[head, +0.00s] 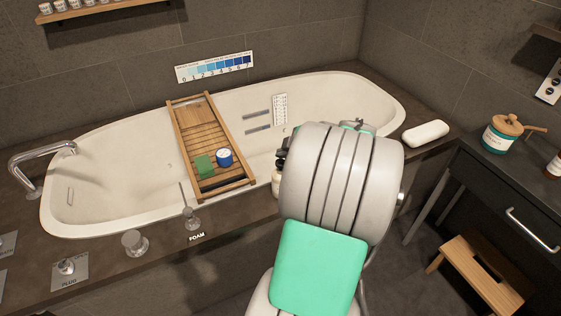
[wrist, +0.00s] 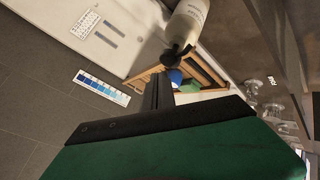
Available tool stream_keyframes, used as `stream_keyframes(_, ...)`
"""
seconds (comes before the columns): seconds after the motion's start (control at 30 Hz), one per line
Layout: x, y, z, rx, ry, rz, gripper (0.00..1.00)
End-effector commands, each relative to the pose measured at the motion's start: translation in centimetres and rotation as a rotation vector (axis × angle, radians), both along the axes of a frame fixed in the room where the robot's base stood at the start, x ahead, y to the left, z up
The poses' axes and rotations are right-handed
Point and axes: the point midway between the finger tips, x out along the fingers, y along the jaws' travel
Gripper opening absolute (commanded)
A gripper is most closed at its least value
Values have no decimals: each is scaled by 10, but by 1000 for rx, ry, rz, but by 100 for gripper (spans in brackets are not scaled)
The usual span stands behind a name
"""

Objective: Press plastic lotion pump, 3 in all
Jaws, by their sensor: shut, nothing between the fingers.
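The lotion bottle (wrist: 190,22) is pale with a black pump head (wrist: 178,52) and shows at the top of the wrist view. In the head view only a sliver of the bottle (head: 276,182) shows on the tub ledge; my arm hides the rest. My gripper (wrist: 159,84) is dark, shut and empty. In the wrist view its fingertips are close to the pump head; I cannot tell whether they touch it. In the head view the gripper is mostly hidden behind my arm.
A wooden tray (head: 181,127) spans the white bathtub (head: 130,180), with a blue tin (head: 224,157) and a green block (head: 204,165) on it. A faucet (head: 45,155) and knobs stand left. A towel (head: 426,133), dark vanity (head: 500,185) and wooden stool (head: 482,275) are at right.

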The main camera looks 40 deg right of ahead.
Motion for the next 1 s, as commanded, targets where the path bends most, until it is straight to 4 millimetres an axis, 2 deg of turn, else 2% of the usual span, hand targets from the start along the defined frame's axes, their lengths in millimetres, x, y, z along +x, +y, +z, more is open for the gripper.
stream_keyframes(0.57, 0, 0, 0, 0, 0, 0, 0)
stream_keyframes(1.0, 0, 0, -9, 0, 0, 0, 0)
